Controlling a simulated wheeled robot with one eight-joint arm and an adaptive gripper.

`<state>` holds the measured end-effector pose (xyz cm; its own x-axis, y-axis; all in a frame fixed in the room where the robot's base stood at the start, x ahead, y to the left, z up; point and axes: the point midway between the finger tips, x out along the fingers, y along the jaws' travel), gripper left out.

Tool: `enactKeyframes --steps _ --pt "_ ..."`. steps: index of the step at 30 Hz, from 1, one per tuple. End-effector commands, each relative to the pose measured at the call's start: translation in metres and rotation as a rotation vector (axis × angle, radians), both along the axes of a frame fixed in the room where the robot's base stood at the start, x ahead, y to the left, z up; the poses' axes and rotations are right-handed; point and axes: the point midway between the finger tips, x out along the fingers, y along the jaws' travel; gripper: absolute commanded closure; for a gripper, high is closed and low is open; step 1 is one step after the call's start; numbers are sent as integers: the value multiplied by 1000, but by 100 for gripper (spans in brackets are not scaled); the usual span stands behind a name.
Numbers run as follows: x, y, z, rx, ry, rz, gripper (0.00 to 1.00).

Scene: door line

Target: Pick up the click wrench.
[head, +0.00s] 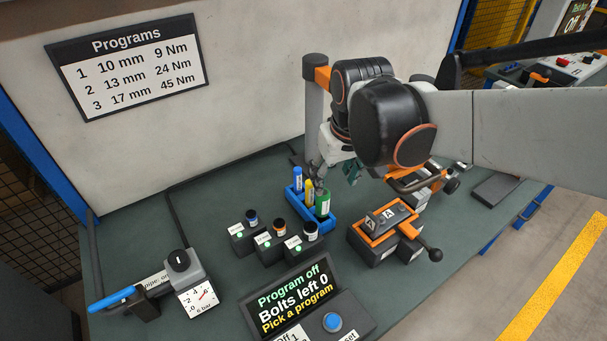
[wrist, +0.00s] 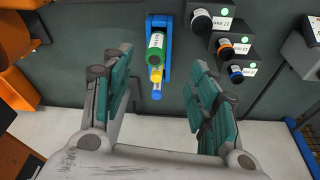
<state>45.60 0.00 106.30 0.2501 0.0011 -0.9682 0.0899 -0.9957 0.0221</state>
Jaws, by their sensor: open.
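I cannot surely make out the click wrench in either view. My gripper (wrist: 158,75) is open and empty in the wrist view, its teal fingers spread wide. Between and beyond the fingers is a blue holder (wrist: 152,22) with a green cylinder (wrist: 155,48), a yellow one (wrist: 156,75) and a blue one. In the head view my gripper (head: 338,172) is just behind and above this blue holder (head: 322,222), partly hidden by my arm. The holder's three cylinders stand upright there.
Black stands (head: 269,247) with small labelled pots are left of an orange-edged fixture (head: 385,225) with a knobbed lever. A wall (head: 230,90) rises behind the bench.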

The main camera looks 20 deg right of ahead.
Motion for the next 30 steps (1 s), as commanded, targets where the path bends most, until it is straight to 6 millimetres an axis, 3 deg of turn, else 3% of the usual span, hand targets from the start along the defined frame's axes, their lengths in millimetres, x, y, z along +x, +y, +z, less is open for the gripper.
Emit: enactKeyframes --steps 1,6,12,19,30 --pt "14 0 2 -2 33 8 46" --pt "40 0 -9 -7 142 35 46" --pt "59 1 -24 -8 224 56 46" --pt "63 1 -42 -9 254 63 46" --pt "63 0 -107 -8 253 63 46"
